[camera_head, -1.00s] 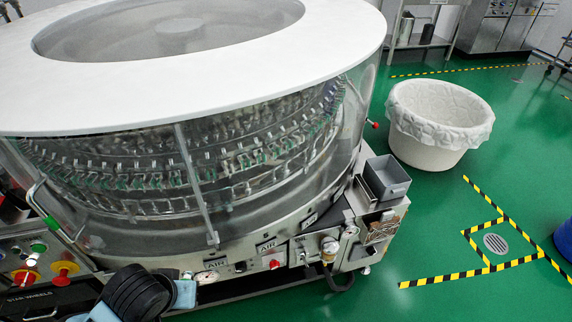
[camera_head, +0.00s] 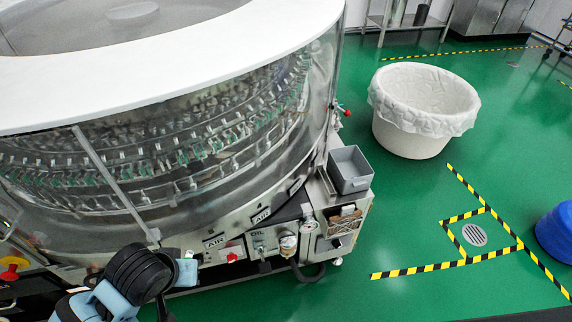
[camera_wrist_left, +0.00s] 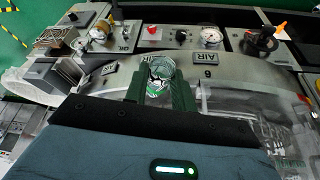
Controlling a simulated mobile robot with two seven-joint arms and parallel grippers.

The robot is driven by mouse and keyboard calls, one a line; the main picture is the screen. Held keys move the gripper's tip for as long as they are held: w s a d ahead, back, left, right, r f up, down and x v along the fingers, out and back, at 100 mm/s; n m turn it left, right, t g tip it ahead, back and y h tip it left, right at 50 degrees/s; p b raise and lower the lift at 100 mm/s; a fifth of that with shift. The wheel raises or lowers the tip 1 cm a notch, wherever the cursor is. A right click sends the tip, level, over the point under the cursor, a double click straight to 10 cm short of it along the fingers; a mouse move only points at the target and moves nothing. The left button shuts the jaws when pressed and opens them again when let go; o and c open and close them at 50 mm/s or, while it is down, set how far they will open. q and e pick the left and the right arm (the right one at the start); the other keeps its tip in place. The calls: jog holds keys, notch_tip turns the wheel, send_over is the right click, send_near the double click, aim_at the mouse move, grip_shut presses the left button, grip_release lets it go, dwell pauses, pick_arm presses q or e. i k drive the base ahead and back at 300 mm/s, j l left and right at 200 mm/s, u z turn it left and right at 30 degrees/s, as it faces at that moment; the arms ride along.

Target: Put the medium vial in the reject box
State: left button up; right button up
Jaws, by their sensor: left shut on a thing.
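My left gripper (camera_wrist_left: 160,84) is shut on a small clear vial (camera_wrist_left: 160,70), which stands between its dark green fingers in the left wrist view. I cannot judge the vial's size against others. In the head view my left arm comes in at the lower left, in front of the washer (camera_head: 190,150); the fingers and vial are hidden there. An open grey box (camera_head: 350,168), apparently the reject box, sits on the washer's front right corner, to the right of my left arm. It also shows at the left in the left wrist view (camera_wrist_left: 48,75). My right gripper is not in view.
The washer's front panel has knobs, gauges and a red button (camera_head: 232,256) below the clear guard. A white lined bin (camera_head: 415,140) stands on the green floor beyond the box. A blue barrel (camera_head: 556,232) is at the right edge. The floor between is clear.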

aim_at(344, 170)
jog(key=i+l, duration=0.1)
jog(key=l, duration=0.3)
jog(key=i+l, duration=0.1)
jog(key=l, duration=0.3)
jog(key=i+l, duration=0.15)
jog(key=l, duration=0.25)
jog(key=i+l, duration=0.1)
jog(key=l, duration=0.3)
jog(key=i+l, duration=0.5)
jog(key=l, duration=0.2)
jog(key=i+l, duration=0.3)
jog(key=i, duration=0.1)
